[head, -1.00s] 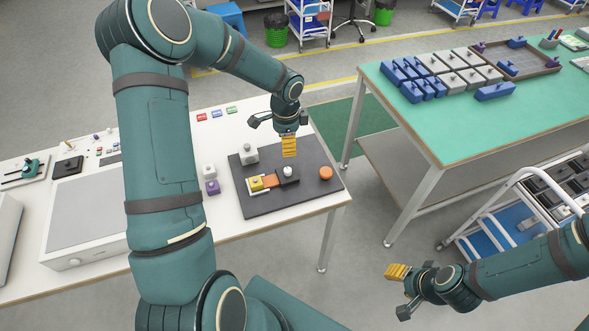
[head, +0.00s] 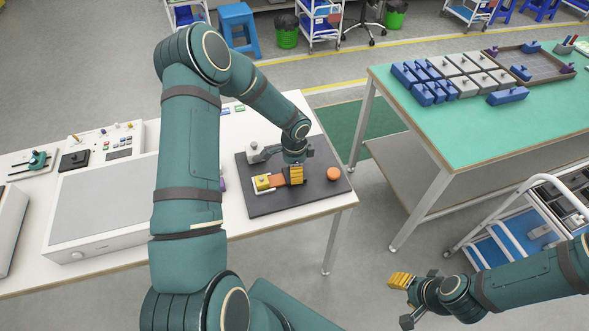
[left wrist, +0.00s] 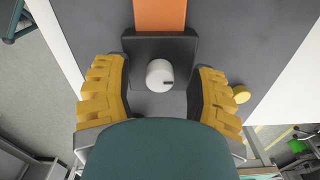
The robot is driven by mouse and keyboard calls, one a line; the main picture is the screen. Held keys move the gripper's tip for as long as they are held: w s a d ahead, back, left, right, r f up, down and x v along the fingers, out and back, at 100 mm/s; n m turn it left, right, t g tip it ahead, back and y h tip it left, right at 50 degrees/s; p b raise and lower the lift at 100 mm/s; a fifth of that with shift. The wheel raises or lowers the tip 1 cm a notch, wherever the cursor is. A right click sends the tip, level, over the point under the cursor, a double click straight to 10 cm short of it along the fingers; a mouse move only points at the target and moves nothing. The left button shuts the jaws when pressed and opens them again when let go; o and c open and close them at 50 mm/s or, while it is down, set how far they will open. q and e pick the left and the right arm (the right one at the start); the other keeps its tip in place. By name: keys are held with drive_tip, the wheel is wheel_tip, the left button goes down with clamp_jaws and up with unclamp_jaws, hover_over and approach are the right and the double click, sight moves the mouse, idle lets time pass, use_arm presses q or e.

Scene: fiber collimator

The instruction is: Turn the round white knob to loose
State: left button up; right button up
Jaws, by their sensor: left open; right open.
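The round white knob (left wrist: 160,75) sits on a dark block (left wrist: 182,48) in the left wrist view, with a small dark mark on its right side. My left gripper (left wrist: 157,85) is open, with one yellow finger on each side of the knob and a visible gap to it. In the head view my left gripper (head: 296,174) is over the dark board and hides the knob. My right gripper (head: 402,300) is open and empty over the floor at the lower right.
A pale block (head: 253,149) stands behind the gripper. A green-topped table (head: 490,124) stands to the right.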

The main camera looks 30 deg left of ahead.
use_arm(q)
drive_tip(key=shift+c, duration=0.5)
clamp_jaws()
